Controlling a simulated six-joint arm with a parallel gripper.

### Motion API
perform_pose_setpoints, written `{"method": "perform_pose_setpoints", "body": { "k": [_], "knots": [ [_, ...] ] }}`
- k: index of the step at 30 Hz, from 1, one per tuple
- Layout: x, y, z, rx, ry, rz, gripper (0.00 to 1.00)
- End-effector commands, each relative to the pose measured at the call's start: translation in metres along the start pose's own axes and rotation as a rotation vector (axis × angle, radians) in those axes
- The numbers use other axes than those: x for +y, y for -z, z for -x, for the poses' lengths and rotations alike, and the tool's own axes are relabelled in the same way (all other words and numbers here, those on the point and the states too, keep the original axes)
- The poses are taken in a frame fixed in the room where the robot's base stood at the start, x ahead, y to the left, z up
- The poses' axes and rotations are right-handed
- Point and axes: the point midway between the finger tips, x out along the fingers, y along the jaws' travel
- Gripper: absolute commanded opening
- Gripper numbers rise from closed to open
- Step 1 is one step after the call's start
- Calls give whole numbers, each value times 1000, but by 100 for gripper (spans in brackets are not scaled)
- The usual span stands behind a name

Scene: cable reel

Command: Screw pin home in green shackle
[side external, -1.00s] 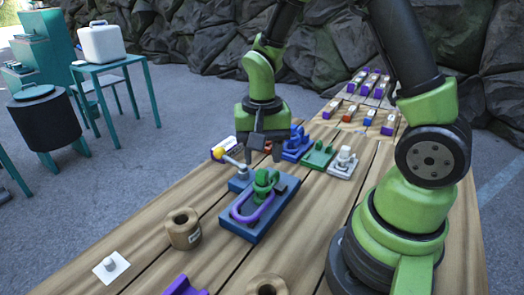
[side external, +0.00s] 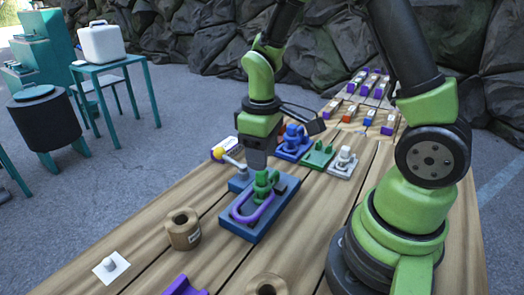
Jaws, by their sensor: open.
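The green shackle (side external: 262,184) stands on a blue base plate (side external: 277,214) in the middle of the bench, with a purple loop (side external: 241,212) at its near side. My gripper (side external: 257,164) points down just above and behind the shackle. Its jaws are open, seen edge-on, and partly overlap the view of the shackle's top. I cannot make out the pin clearly from here; a dark block (side external: 290,183) sits at the shackle's right.
A yellow-ended tool (side external: 219,153) lies left of my gripper. Blue (side external: 293,146), green (side external: 318,155) and white (side external: 343,160) fixtures stand behind right.

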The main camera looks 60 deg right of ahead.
Motion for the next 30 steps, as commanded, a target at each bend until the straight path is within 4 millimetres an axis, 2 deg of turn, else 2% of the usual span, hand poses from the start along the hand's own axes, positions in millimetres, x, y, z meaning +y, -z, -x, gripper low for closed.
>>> {"method": "perform_pose_setpoints", "body": {
  "k": [14, 30],
  "knots": [
    [0, 0, -1, -1, 0, 31, 45],
    [0, 0, -34, -3, 1, 29, 45]
  ]
}}
